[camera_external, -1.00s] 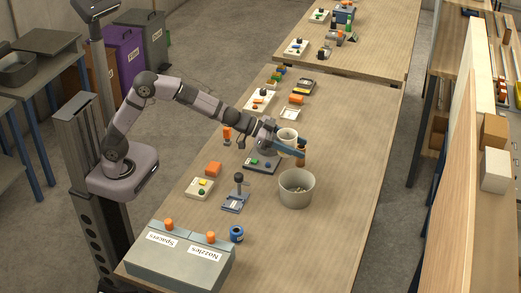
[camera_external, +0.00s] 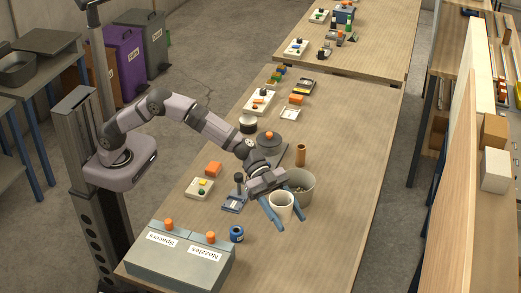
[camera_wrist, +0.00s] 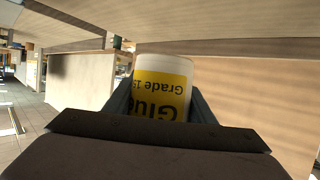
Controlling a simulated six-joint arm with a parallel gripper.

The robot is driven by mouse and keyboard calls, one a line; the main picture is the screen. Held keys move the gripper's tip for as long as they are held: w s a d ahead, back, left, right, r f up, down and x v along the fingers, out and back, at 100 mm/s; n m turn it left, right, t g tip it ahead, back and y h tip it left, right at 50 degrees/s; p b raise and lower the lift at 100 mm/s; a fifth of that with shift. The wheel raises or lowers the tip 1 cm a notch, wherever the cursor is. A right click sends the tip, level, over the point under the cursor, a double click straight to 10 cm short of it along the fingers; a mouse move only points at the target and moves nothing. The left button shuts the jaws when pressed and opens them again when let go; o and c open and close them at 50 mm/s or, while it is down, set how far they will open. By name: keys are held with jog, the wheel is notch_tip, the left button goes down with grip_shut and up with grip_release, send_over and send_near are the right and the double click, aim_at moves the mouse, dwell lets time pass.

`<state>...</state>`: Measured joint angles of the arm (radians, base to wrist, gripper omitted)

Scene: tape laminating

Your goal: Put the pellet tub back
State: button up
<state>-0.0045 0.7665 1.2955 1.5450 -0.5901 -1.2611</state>
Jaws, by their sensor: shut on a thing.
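The pellet tub (camera_external: 281,205) is a white cup-like tub with its open top facing up. In the wrist view the tub (camera_wrist: 163,90) shows a yellow label reading "Glue" and "Grade", upside down in the picture. My gripper (camera_external: 290,224) is shut on the tub, one blue finger on each side of it. In the outside view they are in front of a larger grey pot (camera_external: 308,190) and hide part of it. Whether the tub touches the table is hard to tell.
A brown cylinder (camera_external: 300,154) stands behind the grey pot. A dark round device with an orange knob (camera_external: 268,138) is behind my wrist. A small press (camera_external: 234,202), a blue spool (camera_external: 237,234) and labelled bins (camera_external: 180,262) lie to the left. The table's right side is clear.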

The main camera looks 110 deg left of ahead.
jog(key=m+g+h, duration=0.1)
jog(key=m, duration=0.1)
send_over(275, 261)
jog(key=shift+f+b, duration=0.3)
jog(key=shift+f, duration=5.15)
jog(key=shift+f, duration=0.2)
jog(key=o, duration=1.1)
jog(key=shift+r, duration=0.1)
jog(key=shift+r, duration=0.15)
jog(key=shift+b+v, duration=0.45)
jog(key=shift+v, duration=3.3)
jog(key=shift+a, duration=0.15)
